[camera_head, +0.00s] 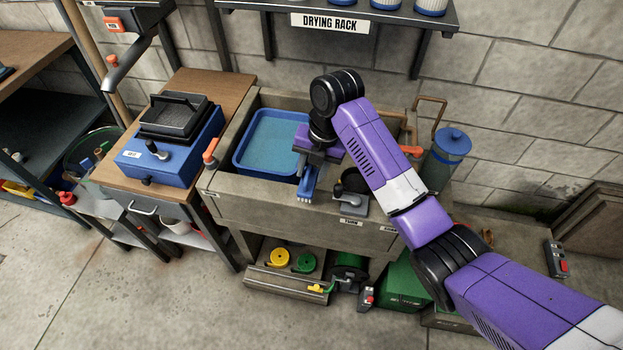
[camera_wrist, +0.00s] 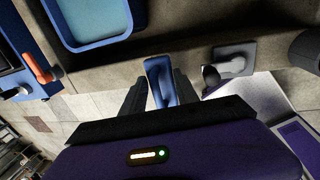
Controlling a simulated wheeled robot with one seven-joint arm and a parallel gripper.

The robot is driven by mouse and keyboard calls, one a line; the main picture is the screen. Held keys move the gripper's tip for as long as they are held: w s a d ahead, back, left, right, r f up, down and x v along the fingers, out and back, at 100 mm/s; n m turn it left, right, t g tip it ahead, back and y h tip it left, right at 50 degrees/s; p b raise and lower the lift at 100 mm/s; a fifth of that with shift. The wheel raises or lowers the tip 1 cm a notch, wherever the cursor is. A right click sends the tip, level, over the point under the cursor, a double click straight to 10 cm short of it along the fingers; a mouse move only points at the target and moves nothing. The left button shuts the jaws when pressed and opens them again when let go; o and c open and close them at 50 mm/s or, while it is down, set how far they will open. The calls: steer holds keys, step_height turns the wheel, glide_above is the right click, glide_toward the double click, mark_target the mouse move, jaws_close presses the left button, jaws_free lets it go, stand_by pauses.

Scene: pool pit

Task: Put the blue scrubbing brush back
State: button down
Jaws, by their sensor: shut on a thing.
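The blue scrubbing brush (camera_head: 308,184) hangs from my gripper over the front part of the stone sink, its pale bristles pointing down. In the wrist view the blue brush (camera_wrist: 159,82) sits between the two dark fingers. My gripper (camera_wrist: 160,93) is shut on it. In the head view my gripper (camera_head: 312,163) is partly hidden by my own wrist. The blue tray (camera_head: 240,160), filled with blue-green water, stands in the sink left of the brush; its corner also shows in the wrist view (camera_wrist: 136,25).
A small lever fitting (camera_head: 352,203) is just right of the brush on the sink's front ledge. An orange-handled tap (camera_head: 210,150) stands at the sink's left edge. A drying rack shelf (camera_head: 400,14) hangs above. A blue machine (camera_head: 172,150) stands on the left bench.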

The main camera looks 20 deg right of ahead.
mark_target(313, 177)
steer(key=shift+f, duration=2.05)
steer(key=shift+f, duration=0.1)
steer(key=c, duration=0.9)
jaws_free()
steer(key=r, duration=0.4)
steer(key=s+d+r, duration=0.1)
steer(key=r, duration=0.3)
steer(key=d+r, duration=0.1)
steer(key=r, duration=0.3)
steer(key=shift+s, duration=0.2)
steer(key=shift+a, duration=0.1)
